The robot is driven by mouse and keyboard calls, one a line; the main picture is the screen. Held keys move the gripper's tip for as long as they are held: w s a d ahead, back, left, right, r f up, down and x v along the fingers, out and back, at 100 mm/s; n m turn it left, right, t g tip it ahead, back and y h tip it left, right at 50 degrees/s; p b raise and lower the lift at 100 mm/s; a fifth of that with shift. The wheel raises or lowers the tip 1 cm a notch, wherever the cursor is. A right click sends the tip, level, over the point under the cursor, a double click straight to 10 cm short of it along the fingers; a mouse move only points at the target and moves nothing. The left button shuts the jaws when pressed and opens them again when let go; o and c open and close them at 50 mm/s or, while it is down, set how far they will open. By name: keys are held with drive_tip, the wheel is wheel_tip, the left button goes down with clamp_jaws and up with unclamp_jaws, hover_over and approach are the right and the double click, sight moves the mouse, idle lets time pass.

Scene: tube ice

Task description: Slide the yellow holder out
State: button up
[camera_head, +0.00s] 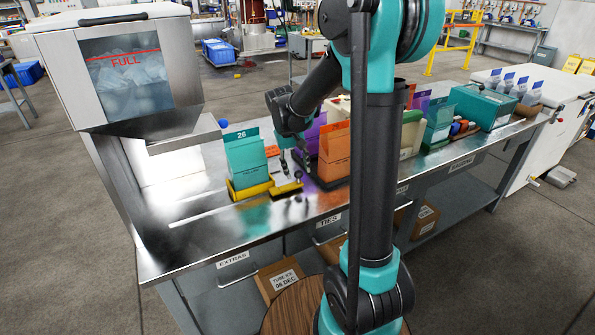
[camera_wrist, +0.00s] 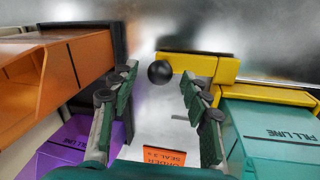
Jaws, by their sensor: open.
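The yellow holder (camera_head: 250,190) sits on the steel bench near its front edge, with a teal bag (camera_head: 246,158) numbered 26 standing in it. A yellow bar reaches right from it and carries a black ball knob. In the wrist view the yellow holder (camera_wrist: 228,70) is at upper right, its black knob (camera_wrist: 159,73) showing between my fingers, and the teal bag (camera_wrist: 275,135) at lower right. My gripper (camera_head: 293,162) is open and points down at the knob; the wrist view shows both fingers of my gripper (camera_wrist: 160,88) apart. I cannot tell whether a finger touches the knob.
An orange bag (camera_head: 335,155) in a dark holder stands close right of my gripper, with a purple bag (camera_wrist: 65,150) behind it. An orange label (camera_wrist: 164,157) lies behind the knob. The bench (camera_head: 205,240) is clear in front and at left. An ice bin (camera_head: 125,75) stands at left.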

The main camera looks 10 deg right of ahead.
drive_tip(key=shift+d+f, duration=0.1)
drive_tip(key=shift+f, duration=0.4)
clamp_jaws()
